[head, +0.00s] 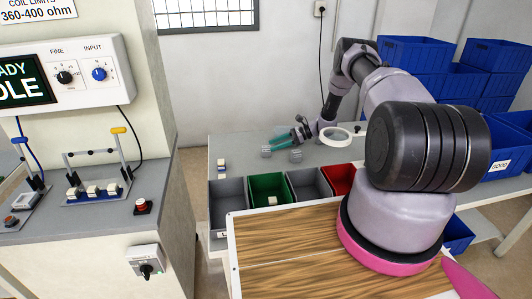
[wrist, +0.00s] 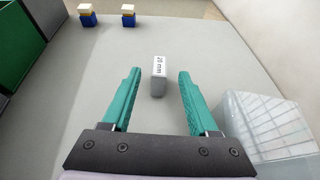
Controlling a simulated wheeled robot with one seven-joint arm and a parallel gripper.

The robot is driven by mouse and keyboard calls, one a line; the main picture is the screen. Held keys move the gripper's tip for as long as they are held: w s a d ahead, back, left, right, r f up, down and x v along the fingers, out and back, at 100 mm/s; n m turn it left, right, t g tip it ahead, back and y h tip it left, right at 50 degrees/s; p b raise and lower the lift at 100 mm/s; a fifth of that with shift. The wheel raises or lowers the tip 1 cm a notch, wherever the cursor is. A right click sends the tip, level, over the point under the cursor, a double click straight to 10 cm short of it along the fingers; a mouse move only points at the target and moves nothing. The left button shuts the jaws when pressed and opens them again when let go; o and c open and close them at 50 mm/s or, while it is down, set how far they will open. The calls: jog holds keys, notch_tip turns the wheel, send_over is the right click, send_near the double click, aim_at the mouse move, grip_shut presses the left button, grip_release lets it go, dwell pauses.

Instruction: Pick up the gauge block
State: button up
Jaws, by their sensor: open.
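The gauge block (wrist: 159,78) is a small grey block with a white label reading 20 mm. In the wrist view it stands on the grey bench top between and slightly beyond the tips of my gripper (wrist: 156,75), apart from both teal fingers. My gripper is open and empty. In the head view my gripper (head: 284,137) is low over the grey bench, pointing left. Two small greyish things show near it there; I cannot tell for certain which is the gauge block.
Two small blue blocks with yellow and white tops (wrist: 87,15) (wrist: 128,15) stand beyond. A clear box (wrist: 268,125) lies close at right. A green bin (head: 268,188), grey bins (head: 226,200) and a red bin (head: 340,178) line the bench's front. Blue crates (head: 412,52) stand behind.

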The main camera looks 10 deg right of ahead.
aim_at(266, 147)
jog(key=x, duration=0.4)
jog(key=shift+a+f, duration=0.1)
jog(key=shift+a, duration=0.15)
grip_shut()
